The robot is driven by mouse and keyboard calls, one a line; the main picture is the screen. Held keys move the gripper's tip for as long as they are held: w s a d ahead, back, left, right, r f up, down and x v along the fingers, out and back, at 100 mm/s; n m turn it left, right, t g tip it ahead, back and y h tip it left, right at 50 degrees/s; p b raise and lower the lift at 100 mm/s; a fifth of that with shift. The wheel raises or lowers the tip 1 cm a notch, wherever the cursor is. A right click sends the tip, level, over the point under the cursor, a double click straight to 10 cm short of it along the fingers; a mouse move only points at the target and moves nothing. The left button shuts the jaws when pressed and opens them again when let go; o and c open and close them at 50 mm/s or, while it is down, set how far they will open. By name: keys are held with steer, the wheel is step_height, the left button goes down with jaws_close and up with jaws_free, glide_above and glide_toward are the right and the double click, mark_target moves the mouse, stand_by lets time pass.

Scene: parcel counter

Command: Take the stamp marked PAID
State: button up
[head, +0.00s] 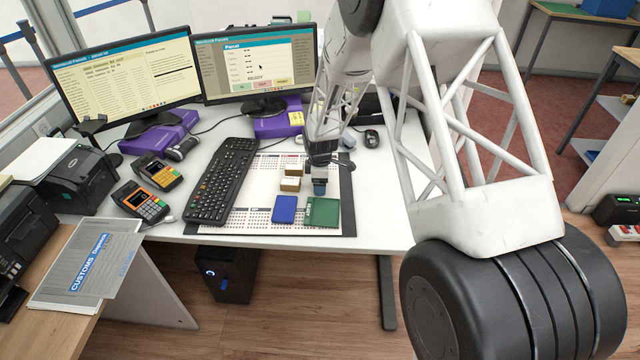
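My gripper (320,162) points down over the desk mat (346,190), right of the middle of the desk. A small dark blue-grey block (319,188) shows directly below it; I cannot tell whether the fingers touch it. Two small tan blocks, which look like stamps, are just left of the gripper: a nearer one (290,184) and one behind it (294,170). No PAID marking is readable on any of them. The fingers are too small and dark to show whether they are open or shut.
A blue pad (284,209) and a green pad (322,212) lie in front of the blocks. A black keyboard (222,181) is to the left, and a mouse (371,139) is at the back right.

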steer(key=shift+c, duration=0.4)
steer(key=c, duration=0.6)
steer(key=shift+r, duration=0.1)
steer(key=shift+r, duration=0.8)
steer(key=shift+s+r, duration=0.15)
steer(key=shift+r, duration=0.75)
steer(key=s+d, duration=0.1)
steer(key=s, duration=0.4)
steer(key=s+d+r, duration=0.1)
steer(key=s+d, duration=0.1)
steer(key=s, duration=0.3)
steer(key=s+d, duration=0.1)
steer(key=s, duration=0.4)
steer(key=shift+d+r, duration=0.2)
steer(key=shift+d, duration=0.1)
